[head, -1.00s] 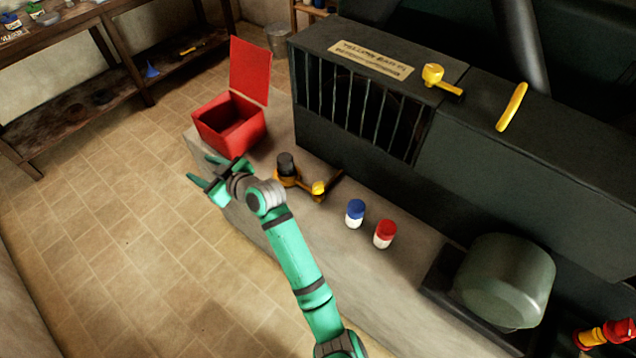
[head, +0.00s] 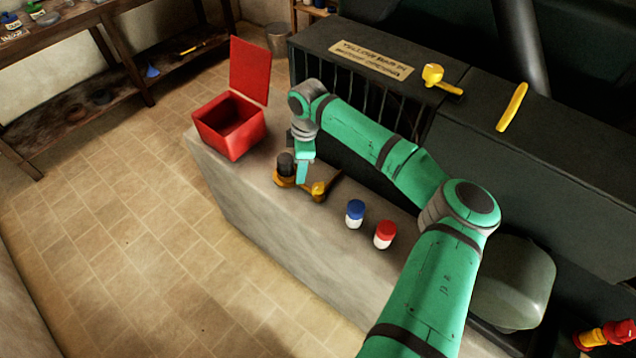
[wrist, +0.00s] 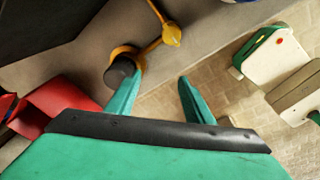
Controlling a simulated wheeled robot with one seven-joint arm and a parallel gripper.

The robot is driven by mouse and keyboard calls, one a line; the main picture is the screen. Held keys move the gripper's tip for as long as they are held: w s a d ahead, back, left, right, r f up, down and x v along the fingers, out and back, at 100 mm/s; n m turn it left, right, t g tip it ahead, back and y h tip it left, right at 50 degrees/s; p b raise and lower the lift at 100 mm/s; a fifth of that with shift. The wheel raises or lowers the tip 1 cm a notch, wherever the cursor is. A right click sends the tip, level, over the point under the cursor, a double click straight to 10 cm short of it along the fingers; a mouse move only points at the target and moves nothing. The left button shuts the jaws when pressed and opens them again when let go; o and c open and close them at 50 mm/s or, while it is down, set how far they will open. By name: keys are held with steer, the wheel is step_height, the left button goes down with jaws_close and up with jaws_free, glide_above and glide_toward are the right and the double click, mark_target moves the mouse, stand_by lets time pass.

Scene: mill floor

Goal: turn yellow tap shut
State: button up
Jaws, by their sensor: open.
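A yellow fitting (head: 285,183) with a dark cylindrical knob (head: 286,163) and a yellow-tipped dark bar (head: 318,189) lies on the grey bench. In the wrist view the knob (wrist: 120,70) has a yellow ring around its base, and a yellow lever (wrist: 170,35) is beside it. Two more yellow handles, a knobbed one (head: 433,75) and a long one (head: 512,107), are on top of the dark machine. I cannot tell which is the tap. My gripper (head: 302,172) points down beside the knob; its fingers (wrist: 157,88) are open and empty, the left one close to the knob.
An open red box (head: 228,128) stands at the bench's left end. A blue-capped jar (head: 355,213) and a red-capped jar (head: 385,235) stand right of the fitting. The dark machine (head: 530,150) with a barred front rises behind. Floor at left is clear.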

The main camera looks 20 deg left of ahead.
steer(key=r+h, duration=0.2)
glide_above(318, 186)
step_height(318, 186, down, 11)
steer(key=shift+r, duration=0.1)
stand_by(0.4)
steer(key=shift+d, duration=0.1)
steer(key=c, duration=1)
